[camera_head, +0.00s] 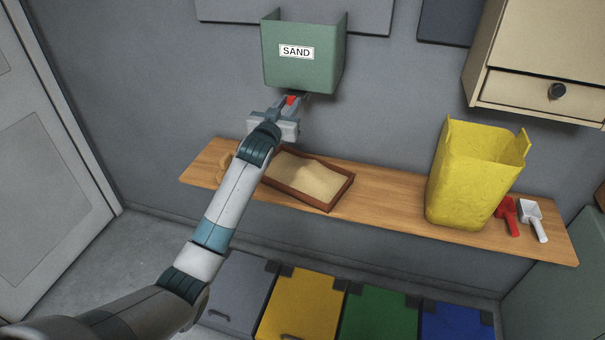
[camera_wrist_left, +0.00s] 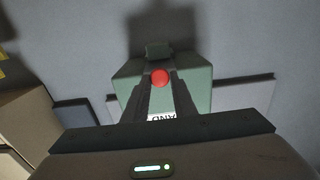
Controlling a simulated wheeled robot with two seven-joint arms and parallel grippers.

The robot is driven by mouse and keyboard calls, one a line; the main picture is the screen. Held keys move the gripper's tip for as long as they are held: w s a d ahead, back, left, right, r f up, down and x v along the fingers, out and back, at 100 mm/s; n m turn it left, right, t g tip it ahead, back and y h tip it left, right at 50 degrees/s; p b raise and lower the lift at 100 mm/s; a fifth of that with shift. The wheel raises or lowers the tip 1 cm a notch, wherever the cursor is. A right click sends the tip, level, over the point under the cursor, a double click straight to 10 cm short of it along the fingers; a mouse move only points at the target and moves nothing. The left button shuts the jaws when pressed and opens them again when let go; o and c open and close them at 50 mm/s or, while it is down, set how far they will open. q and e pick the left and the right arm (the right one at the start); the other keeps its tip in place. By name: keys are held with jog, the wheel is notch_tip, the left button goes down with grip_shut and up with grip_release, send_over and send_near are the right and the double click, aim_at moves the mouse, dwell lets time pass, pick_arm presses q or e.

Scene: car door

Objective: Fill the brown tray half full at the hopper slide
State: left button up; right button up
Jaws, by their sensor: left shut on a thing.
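The green hopper (camera_head: 303,70) labelled SAND hangs on the wall above the shelf. My left gripper (camera_head: 289,99) is at the hopper's underside, shut on the red slide knob (camera_head: 291,99). In the left wrist view the red knob (camera_wrist_left: 160,78) sits between the two fingers, in front of the green hopper (camera_wrist_left: 195,86). My forearm hides the tray's left end. How deep the sand is cannot be told exactly. My right gripper is not in view.
The wooden shelf (camera_head: 385,196) carries a yellow bin (camera_head: 470,180), a red scoop (camera_head: 508,216) and a white scoop (camera_head: 533,219) at the right. A beige cabinet (camera_head: 545,50) hangs at upper right. Coloured bins stand below. The shelf between tray and yellow bin is clear.

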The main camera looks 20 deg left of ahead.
pick_arm(q)
jog(key=o, duration=1.4)
jog(key=shift+w, duration=0.15)
jog(key=shift+s+r+p, duration=0.1)
jog(key=shift+s+p, duration=1.05)
jog(key=shift+s, duration=0.2)
jog(key=s+p, duration=0.3)
jog(key=s, duration=0.2)
jog(key=shift+s+a, duration=0.15)
jog(key=shift+s, duration=0.05)
jog(key=shift+f, duration=0.2)
